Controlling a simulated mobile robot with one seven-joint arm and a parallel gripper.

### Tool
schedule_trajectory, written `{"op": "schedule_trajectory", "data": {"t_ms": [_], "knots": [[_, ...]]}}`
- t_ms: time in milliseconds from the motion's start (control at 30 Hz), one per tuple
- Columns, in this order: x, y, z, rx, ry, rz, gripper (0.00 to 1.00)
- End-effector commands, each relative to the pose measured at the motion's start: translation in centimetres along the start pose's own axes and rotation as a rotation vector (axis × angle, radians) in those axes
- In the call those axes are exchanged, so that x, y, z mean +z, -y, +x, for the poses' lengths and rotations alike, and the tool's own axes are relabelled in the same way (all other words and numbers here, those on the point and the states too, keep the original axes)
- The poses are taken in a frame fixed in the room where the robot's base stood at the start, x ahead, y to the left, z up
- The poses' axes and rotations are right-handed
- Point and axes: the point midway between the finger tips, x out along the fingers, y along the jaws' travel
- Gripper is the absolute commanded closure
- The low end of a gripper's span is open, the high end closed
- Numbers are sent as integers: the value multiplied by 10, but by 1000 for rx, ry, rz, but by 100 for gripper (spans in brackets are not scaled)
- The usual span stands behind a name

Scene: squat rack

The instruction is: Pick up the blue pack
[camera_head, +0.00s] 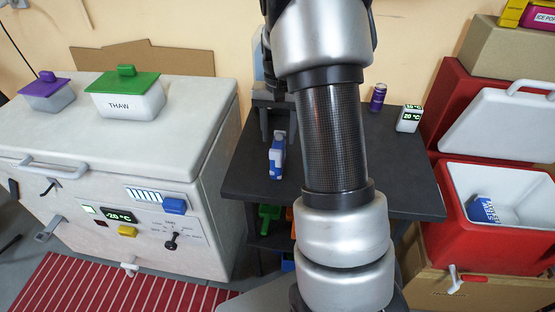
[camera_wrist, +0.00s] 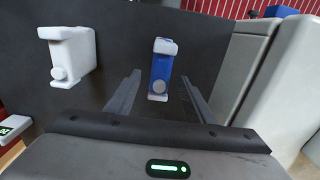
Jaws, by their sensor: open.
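A blue pack with white ends (camera_head: 277,158) stands on the dark table at its left part. In the wrist view the blue pack (camera_wrist: 161,72) lies ahead, between the lines of the two fingers. My gripper (camera_head: 279,137) is above and behind it in the head view. In the wrist view my gripper (camera_wrist: 158,80) is open, with one finger on each side and nothing visibly held. A white pack of similar shape (camera_wrist: 71,56) stands to the left there; my arm seems to hide it in the head view. Another blue item (camera_head: 483,208) lies in the red cooler.
The dark table (camera_head: 400,165) also bears a purple can (camera_head: 378,97) and a white thermometer block (camera_head: 409,118). A white chest (camera_head: 190,120) with lidded tubs stands left. The open red cooler (camera_head: 440,200) stands right.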

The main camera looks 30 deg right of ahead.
Motion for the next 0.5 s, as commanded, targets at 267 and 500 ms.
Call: {"op": "schedule_trajectory", "data": {"t_ms": [267, 500], "knots": [[0, 0, 26, 0, -1, -1, 52], [8, 0, 52, 1, 3, -1, 52]]}}
